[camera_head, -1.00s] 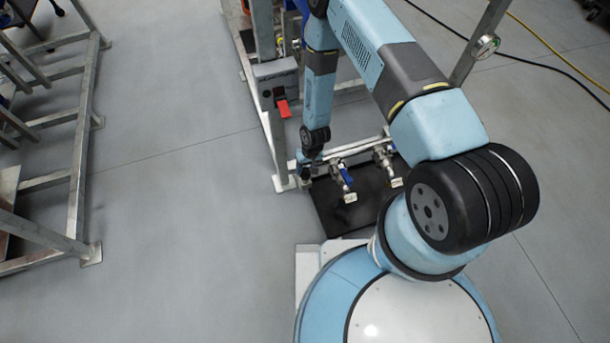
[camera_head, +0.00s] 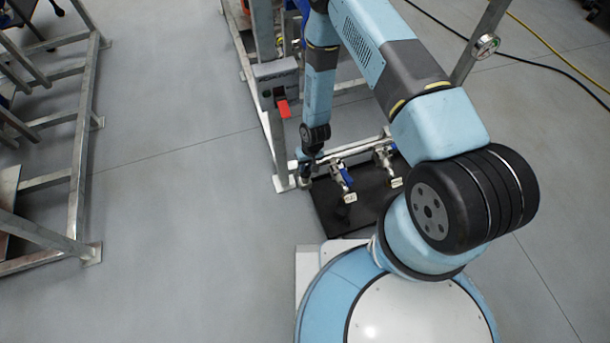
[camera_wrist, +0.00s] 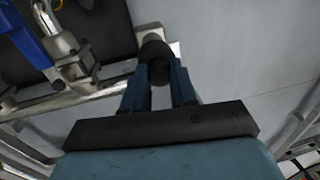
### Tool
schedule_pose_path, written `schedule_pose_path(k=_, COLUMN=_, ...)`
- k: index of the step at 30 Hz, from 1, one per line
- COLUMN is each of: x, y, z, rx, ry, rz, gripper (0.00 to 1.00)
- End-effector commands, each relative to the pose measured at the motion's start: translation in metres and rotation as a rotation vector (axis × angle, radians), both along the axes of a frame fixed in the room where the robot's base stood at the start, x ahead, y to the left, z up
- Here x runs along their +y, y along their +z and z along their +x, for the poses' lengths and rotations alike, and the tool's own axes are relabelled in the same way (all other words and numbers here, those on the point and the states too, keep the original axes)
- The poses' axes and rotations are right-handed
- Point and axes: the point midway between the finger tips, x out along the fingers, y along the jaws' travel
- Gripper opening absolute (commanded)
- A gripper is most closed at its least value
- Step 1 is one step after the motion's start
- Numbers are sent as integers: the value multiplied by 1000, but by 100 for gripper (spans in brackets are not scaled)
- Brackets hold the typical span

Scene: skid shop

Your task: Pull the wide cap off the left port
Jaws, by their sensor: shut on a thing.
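My gripper (camera_wrist: 160,75) is shut on the wide cap (camera_wrist: 155,50), a dark round piece held between the blue fingertips in the wrist view. A grey metal end (camera_wrist: 150,29) shows just beyond the cap. Whether the cap still sits on the left port or is apart from it, I cannot tell. In the head view my gripper (camera_head: 306,170) points down at the left end of the silver pipe (camera_head: 355,149); the cap is too small to make out there.
A valve with a blue handle (camera_head: 342,179) hangs close to the right of my gripper, and a second valve (camera_head: 387,160) is farther right. A black tray (camera_head: 328,213) lies below.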

Motion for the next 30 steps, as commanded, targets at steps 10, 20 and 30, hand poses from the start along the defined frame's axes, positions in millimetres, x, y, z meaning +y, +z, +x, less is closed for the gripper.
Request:
schedule_pose_path(k=10, x=0, y=17, z=0, rx=-1, ry=0, rz=0, gripper=5)
schedule_pose_path(k=20, x=0, y=28, z=0, rx=0, ry=-1, rz=0, gripper=5)
schedule_pose_path(k=30, x=-7, y=34, z=8, rx=-1, ry=-15, rz=0, gripper=5)
